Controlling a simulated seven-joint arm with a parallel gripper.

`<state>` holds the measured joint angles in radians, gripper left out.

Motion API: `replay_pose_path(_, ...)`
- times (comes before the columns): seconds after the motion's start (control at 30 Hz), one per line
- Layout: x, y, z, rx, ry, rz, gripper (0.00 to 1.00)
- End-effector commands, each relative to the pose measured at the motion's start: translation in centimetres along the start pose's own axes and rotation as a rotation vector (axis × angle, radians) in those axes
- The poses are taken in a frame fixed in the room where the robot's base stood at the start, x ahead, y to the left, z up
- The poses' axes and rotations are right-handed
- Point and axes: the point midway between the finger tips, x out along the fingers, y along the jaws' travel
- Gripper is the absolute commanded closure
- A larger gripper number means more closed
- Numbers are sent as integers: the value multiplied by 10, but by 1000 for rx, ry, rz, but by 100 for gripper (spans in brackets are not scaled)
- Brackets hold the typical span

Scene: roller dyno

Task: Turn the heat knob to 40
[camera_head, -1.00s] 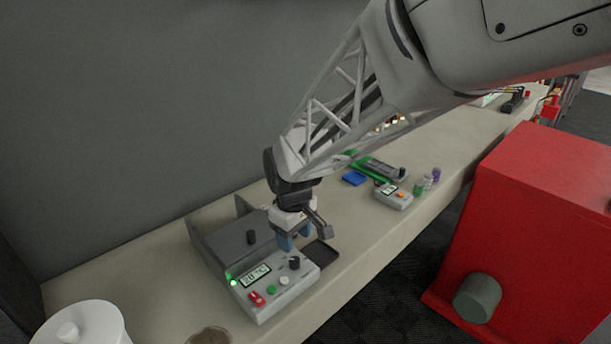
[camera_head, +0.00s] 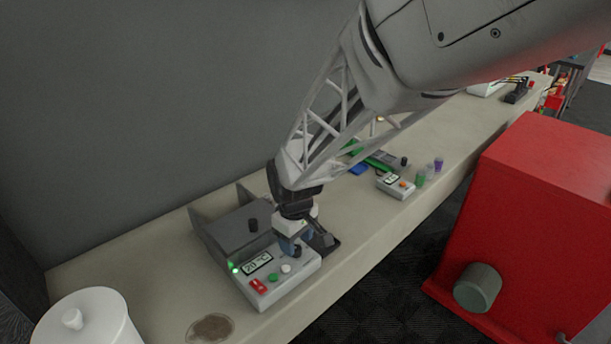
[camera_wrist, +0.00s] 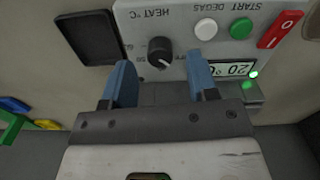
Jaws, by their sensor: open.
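The heat knob (camera_wrist: 160,52) is a black round knob with a pale pointer mark, on a light grey control panel (camera_wrist: 178,15) labelled HEAT °C. In the wrist view its mark points to the lower right; the scale figures are too small to read surely. My gripper (camera_wrist: 160,68) is open, its two blue fingers on either side of the knob's near edge; contact cannot be told. In the head view my gripper (camera_head: 291,246) is low over the panel and partly hides the knob (camera_head: 297,251). The display (camera_wrist: 233,69) seems to read 20 °C.
The panel also carries a white button (camera_head: 286,268), a green button (camera_head: 272,277) and a red switch (camera_head: 258,286). A dark tray (camera_wrist: 90,38) lies beside it. A white lidded pot (camera_head: 88,322) and a brown patch (camera_head: 211,328) are on the bench nearby.

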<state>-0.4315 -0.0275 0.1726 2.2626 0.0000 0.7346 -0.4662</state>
Motion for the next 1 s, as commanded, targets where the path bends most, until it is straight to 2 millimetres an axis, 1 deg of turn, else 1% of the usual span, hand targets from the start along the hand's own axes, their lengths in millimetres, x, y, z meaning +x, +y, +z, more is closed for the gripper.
replay_pose_path(0.1,13,0,0,0,0,0,46)
replay_pose_path(0.3,25,0,0,0,0,0,46)
replay_pose_path(0.67,27,0,0,0,1,0,46)
replay_pose_path(0.9,27,0,0,0,1,0,83)
replay_pose_path(1.0,27,0,0,0,1,0,96)
